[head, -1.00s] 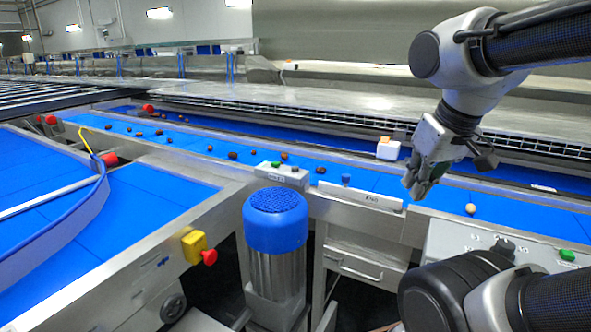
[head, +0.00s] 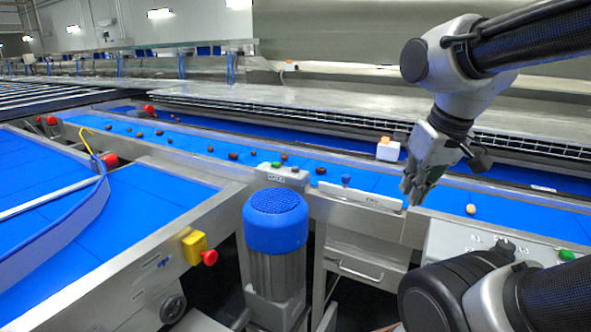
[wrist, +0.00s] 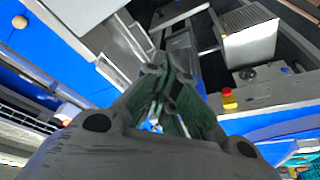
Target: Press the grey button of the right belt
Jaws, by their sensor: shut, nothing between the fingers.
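My gripper (head: 411,194) is shut and empty. It hangs fingers down above the front edge of the blue belt (head: 372,183), right of the labelled metal plate (head: 357,195). A small control box (head: 283,177) with a green button (head: 276,165) stands on the belt's front rail, well left of my gripper. A grey panel (head: 460,243) with another green button (head: 567,255) is at the lower right, partly behind my arm. I cannot make out a grey button for certain on either. In the wrist view the closed fingers (wrist: 168,88) point at metal framework.
Several brown dates (head: 233,156) and a pale round item (head: 470,209) lie on the belt. A blue-capped motor (head: 275,222) stands in front. A red stop button on a yellow box (head: 194,246) is at the left; a similar one shows in the wrist view (wrist: 229,97).

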